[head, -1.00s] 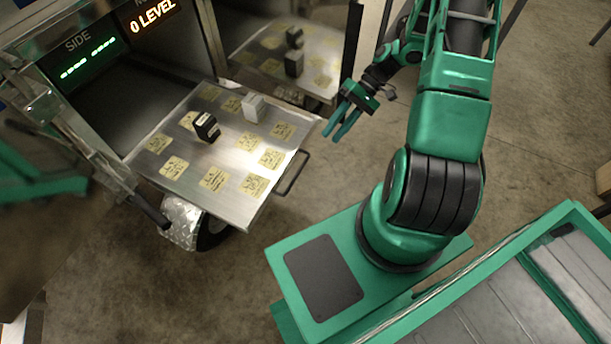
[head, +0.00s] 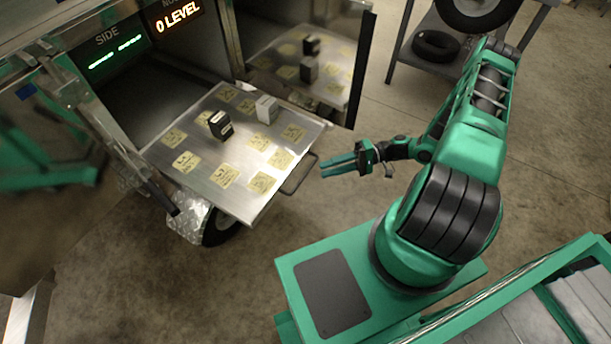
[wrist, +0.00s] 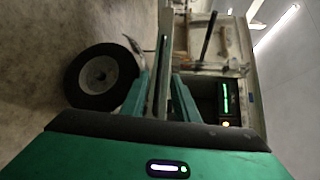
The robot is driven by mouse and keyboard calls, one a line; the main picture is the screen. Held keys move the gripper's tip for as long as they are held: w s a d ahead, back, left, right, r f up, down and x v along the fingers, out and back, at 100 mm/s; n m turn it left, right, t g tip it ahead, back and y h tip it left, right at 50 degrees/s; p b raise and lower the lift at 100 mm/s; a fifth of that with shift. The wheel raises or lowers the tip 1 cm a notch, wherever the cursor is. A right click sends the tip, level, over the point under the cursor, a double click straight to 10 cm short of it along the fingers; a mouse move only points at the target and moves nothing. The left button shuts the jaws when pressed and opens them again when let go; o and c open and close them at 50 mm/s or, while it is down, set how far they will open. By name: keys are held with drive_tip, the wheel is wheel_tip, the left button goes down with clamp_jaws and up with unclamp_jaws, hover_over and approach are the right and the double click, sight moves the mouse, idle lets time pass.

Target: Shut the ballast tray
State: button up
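The ballast tray (head: 243,203) is a flat metal drawer pulled out of the trailer's open bay in the head view. Its top carries yellow labels, a black block (head: 220,125) and a light grey block (head: 267,109). A dark bar handle (head: 299,175) stands out from its front edge. My gripper (head: 338,166) is just right of the handle, fingers pointing left at it, with a small gap and no visible contact. In the wrist view my two green fingers (wrist: 160,85) are apart, with a narrow upright strip behind them, probably the tray seen edge-on.
Displays reading SIDE (head: 117,58) and 0 LEVEL (head: 178,16) sit above the bay. A shiny panel (head: 318,75) right of the tray mirrors the blocks. A trailer wheel (wrist: 102,77) shows below the tray. A rack with tyres (head: 437,46) stands behind; floor around my arm is clear.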

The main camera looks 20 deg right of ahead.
sight(303, 176)
drive_tip(key=a, duration=0.3)
drive_tip(key=w+a+f, duration=0.1)
drive_tip(key=a, duration=0.5)
drive_tip(key=shift+w+a+f, duration=0.1)
drive_tip(key=shift+w+f, duration=0.05)
